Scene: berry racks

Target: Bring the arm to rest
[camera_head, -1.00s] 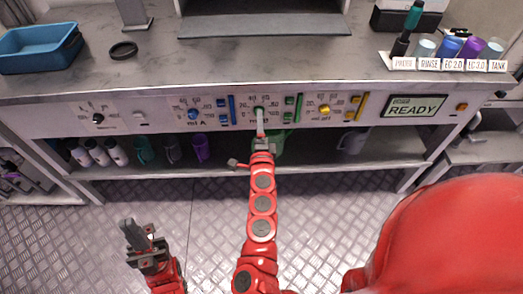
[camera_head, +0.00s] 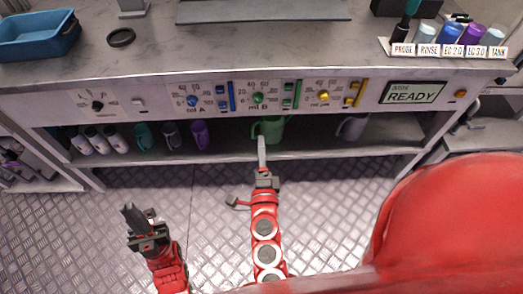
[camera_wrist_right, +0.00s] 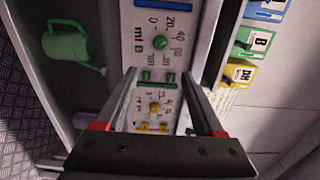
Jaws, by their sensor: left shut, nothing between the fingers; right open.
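My right arm reaches up from the bottom middle of the head view. Its gripper (camera_head: 262,152) is in front of the lower shelf, clear of the control panel, and seen nearly edge-on. In the right wrist view its two fingers (camera_wrist_right: 170,100) are spread apart with nothing between them, facing the panel's dials and buttons. My left gripper (camera_head: 132,218) is low at the left over the floor, shut and empty, pointing up.
The control panel (camera_head: 150,114) has a green knob (camera_head: 258,98), yellow knob (camera_head: 323,96) and a READY display (camera_head: 413,94). A green watering can (camera_head: 270,128) and several bottles stand on the shelf below. A blue tray (camera_head: 35,38) and labelled tubes (camera_head: 450,36) are on the counter.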

